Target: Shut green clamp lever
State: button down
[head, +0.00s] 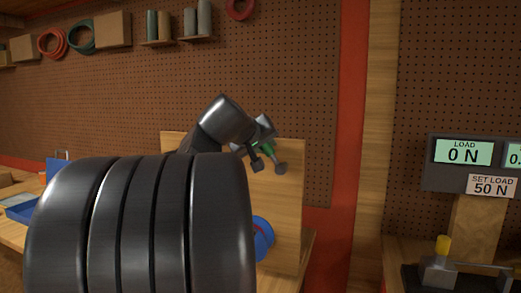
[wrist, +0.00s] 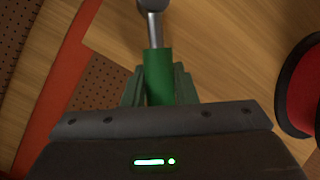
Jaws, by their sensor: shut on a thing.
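The green clamp lever (wrist: 157,72) stands in the middle of the wrist view, a green grip on a grey metal rod (wrist: 155,30) with a rounded end at the top edge. My gripper (wrist: 158,84) has one finger on each side of the green grip and is shut on it. In the head view, a small part of the green lever (head: 268,147) shows beside my gripper (head: 262,143), in front of an upright wooden board (head: 286,210). Dark knobbed metal parts sit just below it. My arm hides much of the board, and the clamp's base is not clear.
A blue round part (head: 263,238) stands low by the board, partly behind my arm. A black-rimmed red round part (wrist: 305,90) is at the right of the wrist view. A load display (head: 465,152) reads 0 N at the right, above a small bench device (head: 440,268).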

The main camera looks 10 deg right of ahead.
jog(key=shift+s+d+r+m+y, duration=0.2)
jog(key=shift+d+m+y, duration=0.1)
jog(key=shift+m, duration=0.1)
dwell(0.3)
jog(key=c, duration=1.2)
grip_release()
jog(key=shift+o, duration=0.2)
jog(key=v, duration=1.4)
jog(key=shift+f, duration=0.15)
jog(key=shift+d, duration=0.15)
jog(key=x, duration=1.3)
jog(key=shift+w+d, duration=0.1)
jog(key=shift+w, duration=0.25)
